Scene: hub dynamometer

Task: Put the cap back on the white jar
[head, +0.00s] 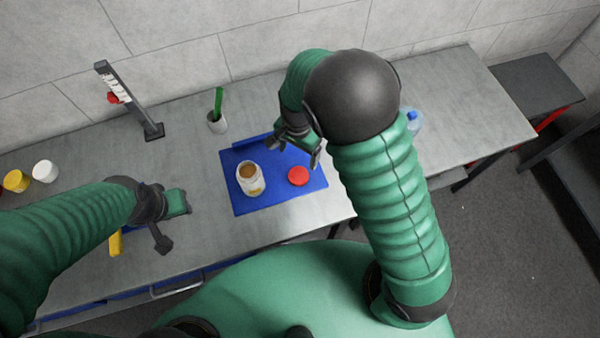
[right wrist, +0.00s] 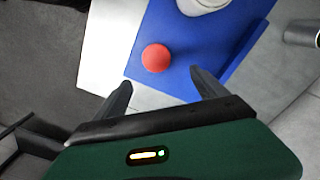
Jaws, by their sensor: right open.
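The white jar (head: 250,180) stands upright and uncapped on the left part of a blue mat, its brown contents showing at the mouth. In the right wrist view only part of the jar (right wrist: 205,4) shows at the top edge. The red cap (head: 298,176) lies on the mat to the right of the jar, apart from it; it also shows in the right wrist view (right wrist: 155,58). My right gripper (head: 296,149) is open and empty above the mat, behind the cap. In the right wrist view the cap shows beyond its spread fingers (right wrist: 160,82). My left gripper (head: 170,222) is left of the mat, its jaws unclear.
The blue mat (head: 240,203) lies on a grey bench (head: 450,100). A cup with a green item (head: 217,120) stands behind it. A dark stand (head: 130,100), yellow (head: 16,181) and white (head: 45,171) containers are left. A blue bottle (head: 413,120) stands right.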

